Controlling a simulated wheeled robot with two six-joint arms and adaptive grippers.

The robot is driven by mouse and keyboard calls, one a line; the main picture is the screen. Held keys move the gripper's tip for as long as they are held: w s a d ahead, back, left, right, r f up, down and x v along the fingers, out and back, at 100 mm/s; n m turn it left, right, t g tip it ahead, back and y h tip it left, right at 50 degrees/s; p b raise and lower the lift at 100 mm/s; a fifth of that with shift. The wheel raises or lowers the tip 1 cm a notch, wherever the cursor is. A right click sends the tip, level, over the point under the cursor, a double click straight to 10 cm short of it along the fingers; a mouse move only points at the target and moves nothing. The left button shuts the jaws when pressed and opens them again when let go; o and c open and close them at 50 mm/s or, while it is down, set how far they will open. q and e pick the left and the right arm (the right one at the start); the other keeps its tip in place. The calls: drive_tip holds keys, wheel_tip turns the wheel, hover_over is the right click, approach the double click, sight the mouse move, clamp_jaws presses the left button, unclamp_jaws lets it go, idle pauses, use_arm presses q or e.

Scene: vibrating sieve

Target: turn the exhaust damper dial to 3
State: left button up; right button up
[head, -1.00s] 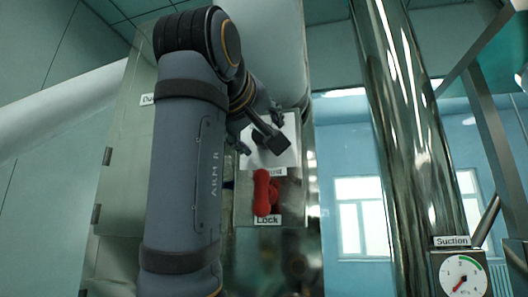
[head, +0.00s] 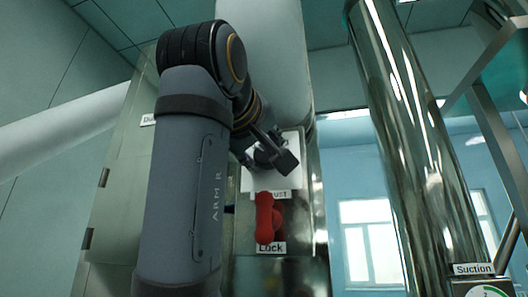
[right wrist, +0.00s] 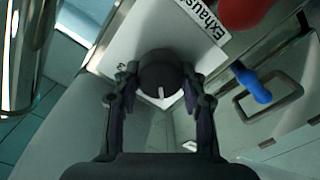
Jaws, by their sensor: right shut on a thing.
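The exhaust damper dial is a dark round knob (right wrist: 160,76) with a white pointer line, set on a white plate (right wrist: 140,38) marked "Exhaust". In the right wrist view the pointer lies toward the lower edge of the picture. A small mark, perhaps a digit, shows left of the knob. My right gripper (right wrist: 158,92) has a finger on each side of the knob and is shut on it. In the head view my right gripper (head: 272,154) is in front of the plate and largely covers the dial. My left gripper is not in view.
A red handle (head: 265,218) sits just below the plate, above a "Lock" label (head: 271,248). A blue handle (right wrist: 252,83) shows in the right wrist view. A shiny metal pipe (head: 405,140) stands right of the panel, with a "Suction" gauge (head: 487,291) at lower right.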

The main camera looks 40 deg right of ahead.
drive_tip(key=shift+m, duration=0.4)
drive_tip(key=m, duration=0.3)
drive_tip(key=shift+r+m+p, duration=0.1)
drive_tip(key=shift+m+p, duration=0.2)
drive_tip(key=shift+m, duration=0.1)
drive_tip(key=m, duration=0.4)
drive_tip(key=shift+s+d+p, duration=0.1)
drive_tip(key=shift+p, duration=0.3)
drive_tip(key=m+p, duration=0.1)
drive_tip(key=m, duration=0.8)
drive_tip(key=shift+s+d+p, duration=0.1)
drive_tip(key=shift+p, duration=0.25)
drive_tip(key=shift+m, duration=0.3)
drive_tip(key=o, duration=1.1)
drive_tip(key=shift+d, duration=0.15)
drive_tip(key=shift+o, duration=0.2)
drive_tip(key=shift+f, duration=0.2)
